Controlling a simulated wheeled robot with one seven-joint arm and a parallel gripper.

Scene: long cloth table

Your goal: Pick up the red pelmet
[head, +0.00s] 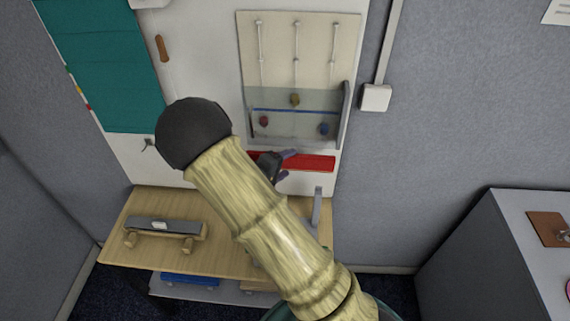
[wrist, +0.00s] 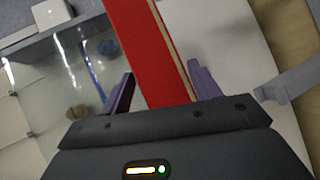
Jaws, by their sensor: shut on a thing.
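The red pelmet (head: 312,161) is a long, flat red strip below the clear-fronted panel on the white wall board in the head view. In the wrist view the pelmet (wrist: 145,50) runs up from between the fingers, with a tan edge along its right side. My gripper (head: 284,165) is at the pelmet's left part in the head view, partly hidden behind my arm. In the wrist view my gripper (wrist: 160,88) has a purple finger on each side of the pelmet and is shut on it.
The panel (head: 297,50) with hanging rods and coloured knobs is just above the pelmet. A wooden table (head: 220,250) stands below, with a grey-topped wooden stand (head: 163,226) on its left. A grey upright piece (head: 317,207) is at its right. A grey cabinet (head: 480,250) stands far right.

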